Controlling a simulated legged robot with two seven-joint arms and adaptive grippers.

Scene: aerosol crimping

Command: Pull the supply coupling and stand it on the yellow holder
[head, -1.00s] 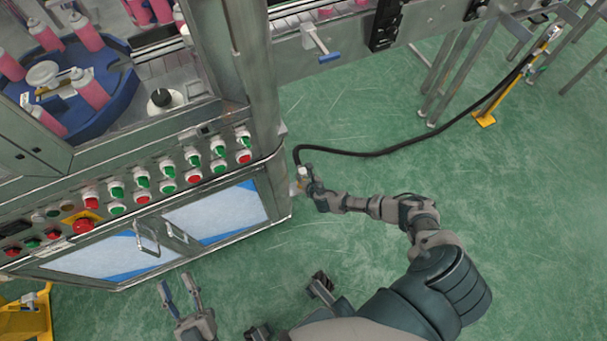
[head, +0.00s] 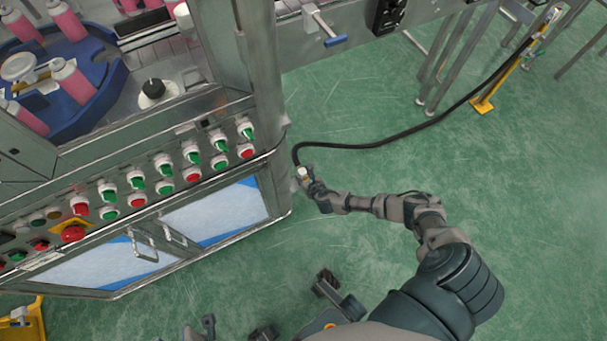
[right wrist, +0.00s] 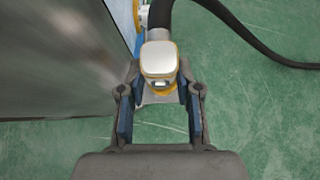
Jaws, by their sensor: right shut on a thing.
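The supply coupling (head: 303,173) is a pale, gold-edged piece on the end of a black hose, at the right corner of the machine cabinet. My right gripper (head: 308,180) is shut on it. In the right wrist view the coupling (right wrist: 159,60) sits between the fingertips of my right gripper (right wrist: 158,88), close to the cabinet side. I cannot tell whether it is still joined to the cabinet. A yellow stand (head: 30,322), perhaps the holder, is cut off at the lower left. My left gripper (head: 198,330) barely shows at the bottom edge.
The machine cabinet (head: 215,215) with several buttons fills the left. The black hose (head: 400,137) runs to a yellow post (head: 484,103) at the upper right. A yellow-ringed fitting (right wrist: 138,15) shows on the cabinet side. The green floor (head: 530,200) is mostly clear.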

